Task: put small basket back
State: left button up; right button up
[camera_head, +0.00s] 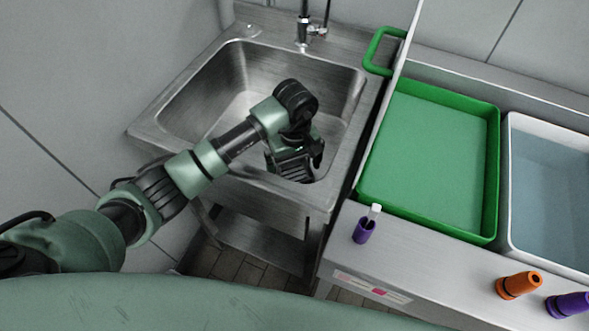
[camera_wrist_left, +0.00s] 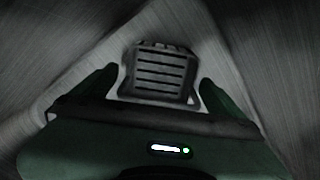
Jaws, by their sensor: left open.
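The small basket (camera_head: 291,167) is dark and slatted and lies low in the metal sink (camera_head: 232,88). It also shows in the left wrist view (camera_wrist_left: 160,72), ahead of the palm and between the two dark fingers. My left gripper (camera_head: 303,147) reaches down into the sink, right above and beside the basket, and partly hides it. In the left wrist view my left gripper (camera_wrist_left: 157,85) is open, with a visible gap on each side of the basket. I cannot tell whether a finger touches it. My right gripper is not in view.
A tap (camera_head: 303,30) stands at the sink's back edge. Right of the sink are a green tray (camera_head: 497,150), a white tray (camera_head: 509,165) and a green handle (camera_head: 372,50).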

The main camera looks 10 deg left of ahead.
pick_arm(q)
notch_tip(320, 180, up, 10)
jog(key=shift+r+b, duration=0.25)
jog(key=shift+b, duration=0.3)
